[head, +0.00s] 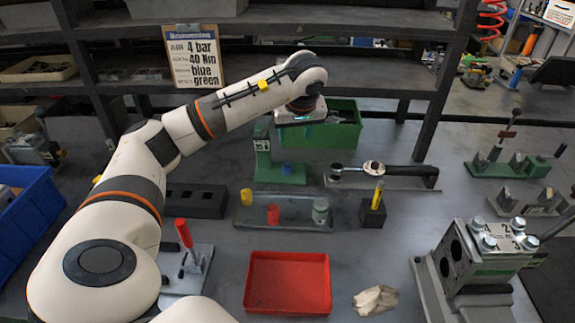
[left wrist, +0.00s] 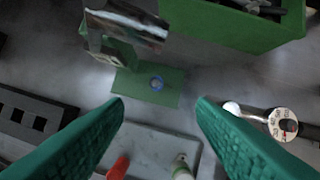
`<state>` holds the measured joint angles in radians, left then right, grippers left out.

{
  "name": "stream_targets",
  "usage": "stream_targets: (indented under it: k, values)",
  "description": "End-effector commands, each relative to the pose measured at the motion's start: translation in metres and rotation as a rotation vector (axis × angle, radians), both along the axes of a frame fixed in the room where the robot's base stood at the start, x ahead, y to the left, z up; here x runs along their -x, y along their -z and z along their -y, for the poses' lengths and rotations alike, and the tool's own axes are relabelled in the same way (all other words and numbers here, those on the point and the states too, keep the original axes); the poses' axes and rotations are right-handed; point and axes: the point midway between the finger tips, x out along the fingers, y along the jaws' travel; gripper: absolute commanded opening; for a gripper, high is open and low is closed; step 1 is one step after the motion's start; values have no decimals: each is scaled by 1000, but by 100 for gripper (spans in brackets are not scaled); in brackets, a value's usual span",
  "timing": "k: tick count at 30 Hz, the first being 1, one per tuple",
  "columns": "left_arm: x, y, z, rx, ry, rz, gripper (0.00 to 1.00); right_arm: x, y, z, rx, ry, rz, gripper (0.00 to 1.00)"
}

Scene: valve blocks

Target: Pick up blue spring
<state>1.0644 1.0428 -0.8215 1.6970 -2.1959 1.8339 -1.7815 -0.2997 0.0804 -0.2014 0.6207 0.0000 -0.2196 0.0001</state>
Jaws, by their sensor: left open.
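The blue spring (head: 287,168) is a small blue ring on the base of a green stand (head: 262,153). In the left wrist view the blue spring (left wrist: 156,83) lies ahead of and between my fingertips, apart from both. The green stand's base (left wrist: 135,90) is around it. My left gripper (head: 303,118) is above and behind the stand in the head view, its fingers hard to make out there. In the left wrist view my left gripper (left wrist: 161,104) has its two green fingers wide apart with nothing between them. My right gripper is not in view.
A green bin (head: 340,128) stands behind the stand. A torque wrench (head: 385,175) lies to the right. In front is a grey tray (head: 295,225) with yellow, red and grey parts. A black slotted block (head: 196,200) sits left. A red tray (head: 288,283) is nearer.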

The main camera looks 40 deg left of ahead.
Motion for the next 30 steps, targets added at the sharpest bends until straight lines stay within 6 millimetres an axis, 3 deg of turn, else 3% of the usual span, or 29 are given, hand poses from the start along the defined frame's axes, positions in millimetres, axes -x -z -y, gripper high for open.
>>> stream_targets:
  k: [1,6,11,18,30]
  values:
    - [0,14,0,0,0,0,51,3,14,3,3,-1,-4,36]
    - [0,29,0,0,0,0,51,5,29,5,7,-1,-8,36]
    - [-2,41,-4,2,0,-2,51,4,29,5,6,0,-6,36]
    - [-11,78,-17,1,-1,-3,51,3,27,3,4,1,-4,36]
    - [-16,115,-37,1,-2,-5,51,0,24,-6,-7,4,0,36]
